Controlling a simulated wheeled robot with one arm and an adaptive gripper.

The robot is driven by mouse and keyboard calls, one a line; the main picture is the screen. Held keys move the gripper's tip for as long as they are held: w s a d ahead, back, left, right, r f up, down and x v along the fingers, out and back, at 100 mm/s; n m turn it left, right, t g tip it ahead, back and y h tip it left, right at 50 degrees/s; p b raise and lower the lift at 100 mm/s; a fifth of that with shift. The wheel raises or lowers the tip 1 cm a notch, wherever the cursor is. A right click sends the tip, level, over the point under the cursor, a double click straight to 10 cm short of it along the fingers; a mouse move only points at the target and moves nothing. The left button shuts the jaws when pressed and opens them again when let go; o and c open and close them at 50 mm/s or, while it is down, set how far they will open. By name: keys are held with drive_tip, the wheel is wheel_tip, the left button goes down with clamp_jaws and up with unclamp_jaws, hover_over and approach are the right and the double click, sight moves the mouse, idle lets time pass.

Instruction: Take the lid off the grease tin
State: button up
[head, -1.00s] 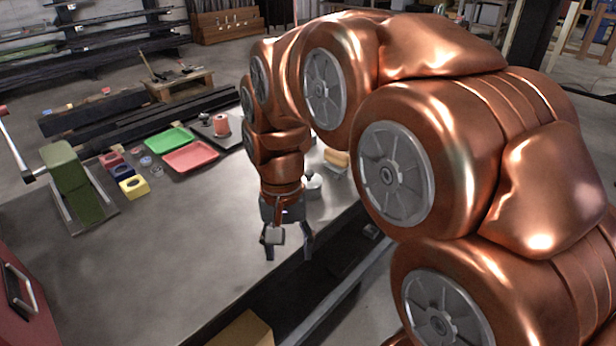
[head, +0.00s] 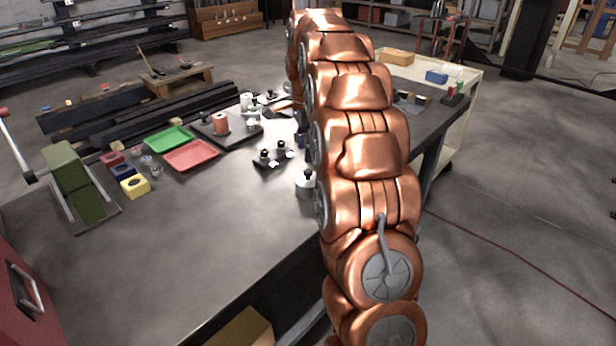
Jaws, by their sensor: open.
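A small silvery tin (head: 304,185) with a dark knob on top stands on the grey workbench (head: 190,255), and it looks like the grease tin. Its lid (head: 307,174) appears to be on. My copper arm passes just to the right of the tin and covers part of it. The arm stretches away toward the far end of the bench. I cannot make out my gripper; it seems hidden behind the arm links.
Behind the tin are a dark holder (head: 272,157) with knobbed parts, a red cylinder (head: 220,124), a red tray (head: 191,156) and a green tray (head: 168,139). Coloured blocks and a green stand (head: 75,180) are on the left. The bench front is clear.

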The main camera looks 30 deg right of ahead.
sight(309, 171)
drive_tip(key=shift+w+d+f+m, duration=0.15)
drive_tip(key=shift+w+d+m, duration=0.1)
drive_tip(key=shift+d, duration=0.2)
drive_tip(key=shift+w+d+f+m, duration=0.15)
drive_tip(key=shift+w+d+m, duration=0.1)
drive_tip(key=shift+d, duration=0.2)
drive_tip(key=shift+s+f+p, duration=0.1)
drive_tip(key=shift+f+p, duration=0.35)
drive_tip(key=shift+f, duration=0.75)
drive_tip(key=shift+s+a+f+p, duration=0.15)
drive_tip(key=shift+f+p, duration=0.15)
drive_tip(key=shift+f, duration=0.1)
drive_tip(key=shift+s+a+f+p, duration=0.1)
drive_tip(key=shift+f+p, duration=0.15)
drive_tip(key=shift+f, duration=0.1)
wheel_tip(309, 171, down, 3)
drive_tip(key=shift+s+a+r+p, duration=0.1)
drive_tip(key=shift+s+p, duration=0.05)
drive_tip(key=shift+p, duration=0.5)
drive_tip(key=shift+f, duration=0.45)
drive_tip(key=c, duration=1.1)
